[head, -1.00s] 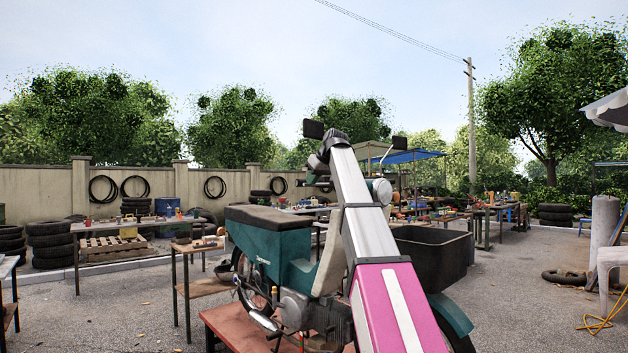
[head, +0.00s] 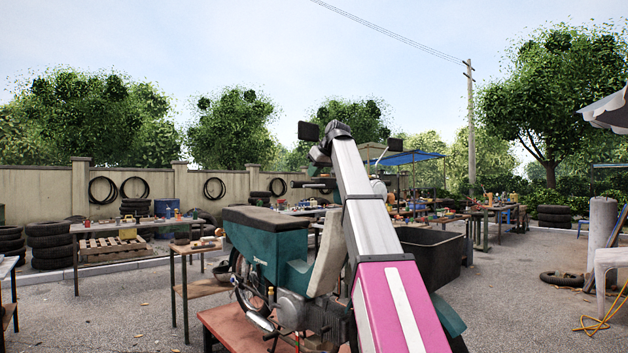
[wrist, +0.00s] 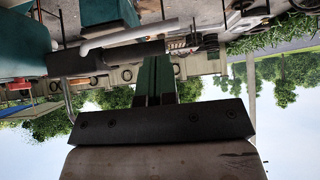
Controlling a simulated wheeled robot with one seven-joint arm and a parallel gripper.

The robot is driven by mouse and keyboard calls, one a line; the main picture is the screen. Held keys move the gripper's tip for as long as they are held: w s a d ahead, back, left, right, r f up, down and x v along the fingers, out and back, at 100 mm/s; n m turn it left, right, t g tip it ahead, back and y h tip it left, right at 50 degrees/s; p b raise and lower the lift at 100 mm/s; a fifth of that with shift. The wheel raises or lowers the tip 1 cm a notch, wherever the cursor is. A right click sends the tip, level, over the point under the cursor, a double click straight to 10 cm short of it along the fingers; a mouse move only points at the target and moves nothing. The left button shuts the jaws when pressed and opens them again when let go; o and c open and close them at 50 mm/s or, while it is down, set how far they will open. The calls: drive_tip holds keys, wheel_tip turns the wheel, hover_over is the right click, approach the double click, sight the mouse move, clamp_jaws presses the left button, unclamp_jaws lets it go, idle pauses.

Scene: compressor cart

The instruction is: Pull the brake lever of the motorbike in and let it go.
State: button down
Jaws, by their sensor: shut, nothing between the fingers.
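The motorbike (head: 262,245) is teal with a dark seat and stands on a reddish platform, its handlebar partly behind my arm. A dark handlebar grip (head: 308,183) sticks out left of my arm. In the wrist view, which is upside down, a dark grip (wrist: 115,54) and a pale bar (wrist: 128,34) cross near my fingers. I cannot tell for sure which part is the brake lever. My gripper (wrist: 154,62) is shut and empty, its dark green fingers side by side. Its fingertips appear close to the handlebar; contact cannot be told.
A mirror (head: 308,131) rises near my wrist. A dark sidecar box (head: 432,254) is right of my arm. A small table (head: 195,247) stands left of the bike, with cluttered benches behind. Open gravel lies at the right.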

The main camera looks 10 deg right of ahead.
drive_tip(key=v, duration=1)
wheel_tip(320, 180, down, 50)
drive_tip(key=m+g+h, duration=0.2)
drive_tip(key=m+g, duration=0.1)
drive_tip(key=m, duration=0.1)
drive_tip(key=s+f+m+g+h, duration=0.2)
drive_tip(key=s+f, duration=1.2)
drive_tip(key=f, duration=0.4)
drive_tip(key=s+f+m+g+h, duration=0.1)
drive_tip(key=s+f+g, duration=0.1)
drive_tip(key=s+f, duration=1.35)
drive_tip(key=n+t+y, duration=0.6)
drive_tip(key=n, duration=0.2)
approach(314, 186)
drive_tip(key=w+a+f, duration=0.2)
drive_tip(key=a+f, duration=0.3)
drive_tip(key=shift+a, duration=0.25)
